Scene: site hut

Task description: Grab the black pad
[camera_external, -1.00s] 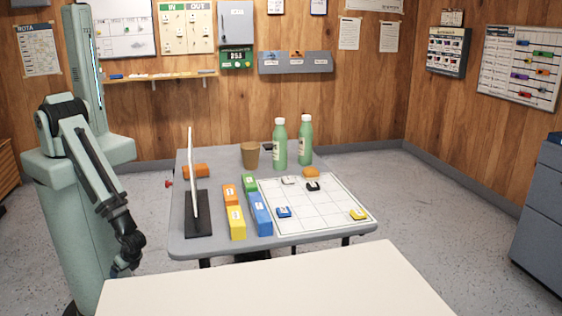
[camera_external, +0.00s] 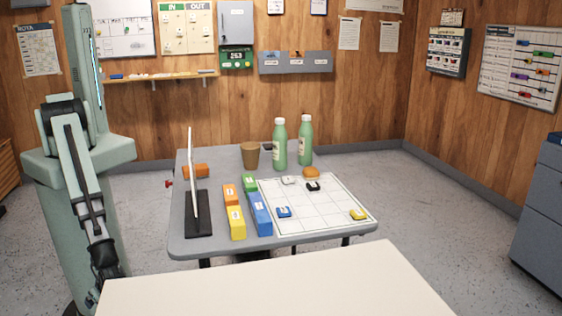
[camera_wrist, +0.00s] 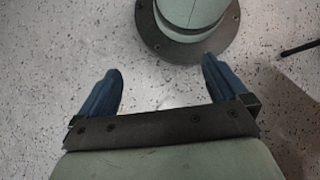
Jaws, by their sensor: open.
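A small black pad (camera_external: 313,186) lies on the white gridded board (camera_external: 335,222) on the grey table, near the board's back edge. A white pad (camera_external: 289,180) lies to its left and an orange rounded piece (camera_external: 311,173) lies behind it. A blue pad (camera_external: 284,212) and a yellow pad (camera_external: 358,214) lie nearer the front of the board. In the wrist view my gripper (camera_wrist: 160,82) is open and empty, its two blue fingers wide apart above the speckled floor. In the external view my arm hangs left of the table, and the gripper is hidden behind the pale front surface.
Coloured blocks (camera_external: 237,222) stand in rows left of the board, beside an upright white panel on a black base (camera_external: 199,222). Two green bottles (camera_external: 280,145) and a brown cup (camera_external: 250,155) stand at the back. A pale surface (camera_external: 270,285) fills the front.

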